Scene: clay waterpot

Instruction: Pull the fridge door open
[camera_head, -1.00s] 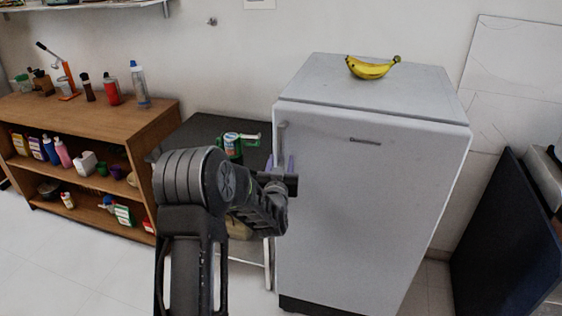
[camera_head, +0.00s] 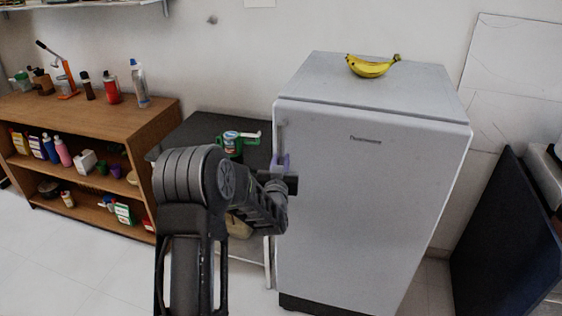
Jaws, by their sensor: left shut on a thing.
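The white fridge (camera_head: 375,205) stands upright in the middle right of the head view. Its front door looks closed, with a dark label near the top. The vertical door handle (camera_head: 281,138) is at the door's left edge. My left gripper (camera_head: 282,165) is at this handle, and its purple-tinted fingers are shut on it. The lower part of the handle is hidden by the gripper. My right gripper is not in view.
Bananas (camera_head: 371,67) lie on top of the fridge. A dark table (camera_head: 195,133) with a green can (camera_head: 231,141) stands left of the fridge, and a wooden shelf (camera_head: 75,125) further left. A dark panel (camera_head: 508,245) leans at the right. Bare floor shows at lower left.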

